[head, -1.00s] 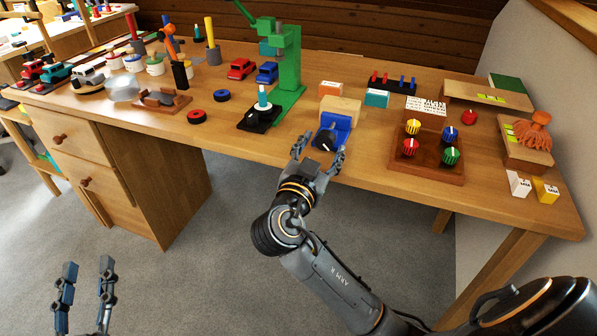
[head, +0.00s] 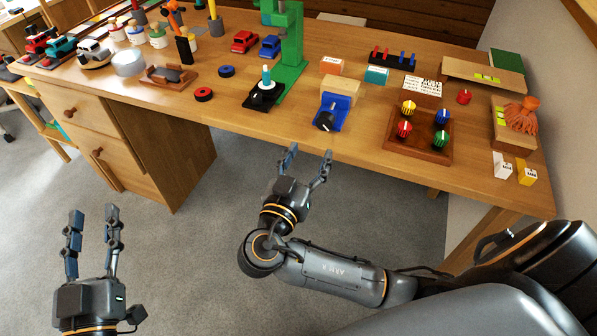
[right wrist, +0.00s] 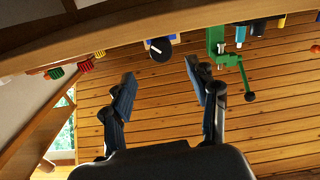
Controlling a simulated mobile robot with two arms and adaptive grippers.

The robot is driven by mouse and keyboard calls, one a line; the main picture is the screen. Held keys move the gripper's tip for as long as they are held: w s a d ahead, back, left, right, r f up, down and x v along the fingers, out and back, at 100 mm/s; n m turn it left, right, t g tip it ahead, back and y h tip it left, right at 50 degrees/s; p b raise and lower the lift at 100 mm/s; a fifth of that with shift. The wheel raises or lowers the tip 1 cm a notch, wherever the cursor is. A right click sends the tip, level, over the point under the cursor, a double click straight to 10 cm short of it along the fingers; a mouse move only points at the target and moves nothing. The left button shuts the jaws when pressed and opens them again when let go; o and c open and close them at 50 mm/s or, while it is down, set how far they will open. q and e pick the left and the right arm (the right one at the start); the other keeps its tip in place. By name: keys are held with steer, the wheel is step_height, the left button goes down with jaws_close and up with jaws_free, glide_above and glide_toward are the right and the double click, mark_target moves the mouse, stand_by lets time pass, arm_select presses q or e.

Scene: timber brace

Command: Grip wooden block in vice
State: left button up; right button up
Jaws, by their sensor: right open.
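The blue vice (head: 342,102) stands at the front edge of the workbench, with a round black knob (head: 327,121) facing me. The pale wooden block (head: 341,88) sits at the vice behind its blue front jaw; I cannot tell whether the jaws press on it. My right gripper (head: 308,152) is open and empty, off the bench edge, in front of and below the knob. In the right wrist view the knob (right wrist: 160,50) shows beyond the open fingers, apart from them. My left gripper (head: 94,210) is open and empty over the floor at lower left.
A green drill press (head: 290,50) stands left of the vice, and a wooden tray (head: 417,153) with coloured knobs stands to its right. An orange-and-white box (head: 330,66) and a teal box (head: 376,76) are behind. The floor space before the bench is clear.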

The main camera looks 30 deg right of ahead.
mark_target(323, 124)
steer(key=v, duration=0.5)
steer(key=w+d+n+p, duration=0.3)
steer(key=n+p, duration=0.1)
steer(key=n, duration=0.6)
steer(key=w+d+n+p, duration=0.3)
steer(key=d+n+p, duration=0.1)
steer(key=n, duration=0.6)
steer(key=w+d+n+p, duration=0.3)
steer(key=n+p, duration=0.3)
steer(key=n, duration=0.4)
steer(key=shift+d+r+n, duration=0.3)
steer(key=shift+r, duration=0.05)
steer(key=n+p, duration=0.1)
steer(key=n, duration=0.2)
steer(key=shift+a+n, duration=0.1)
steer(key=shift+n, duration=0.7)
steer(key=v, duration=1.4)
steer(key=shift+n+b, duration=0.3)
